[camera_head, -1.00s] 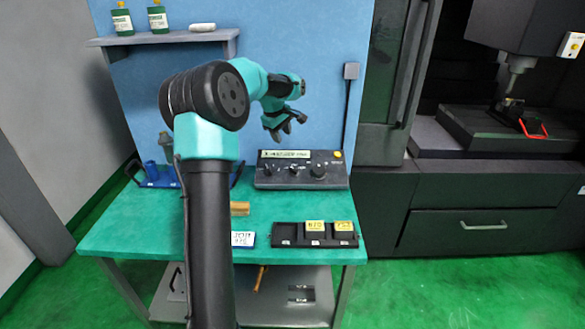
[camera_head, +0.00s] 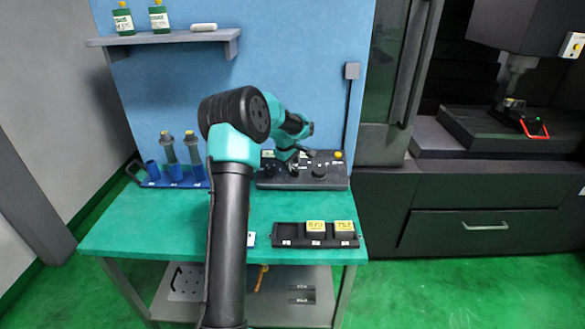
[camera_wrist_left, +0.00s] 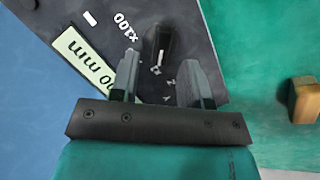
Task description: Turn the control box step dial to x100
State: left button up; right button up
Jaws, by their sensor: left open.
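The dark control box (camera_head: 335,180) stands at the back of the green bench against the blue panel. In the head view my left arm reaches over it, and my left gripper (camera_head: 298,166) is low at the box, partly hidden by its own wrist. In the left wrist view the open gripper (camera_wrist_left: 162,82) has its two fingers either side of a black dial (camera_wrist_left: 157,48), apart from it as far as I can tell. A white "x100" mark (camera_wrist_left: 126,27) is printed beside the dial. A pale label ending in "mm" (camera_wrist_left: 85,55) lies to its left. My right gripper is not in view.
A black tray (camera_head: 290,241) with yellow-labelled blocks sits at the bench front. A blue rack (camera_head: 170,181) with grey cylinders stands at the left. A tan block (camera_wrist_left: 305,100) lies on the bench. A shelf with bottles (camera_head: 160,38) hangs above.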

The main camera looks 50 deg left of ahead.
pick_arm(q)
jog(key=shift+x, duration=1.2)
jog(key=shift+c, duration=0.4)
grip_shut()
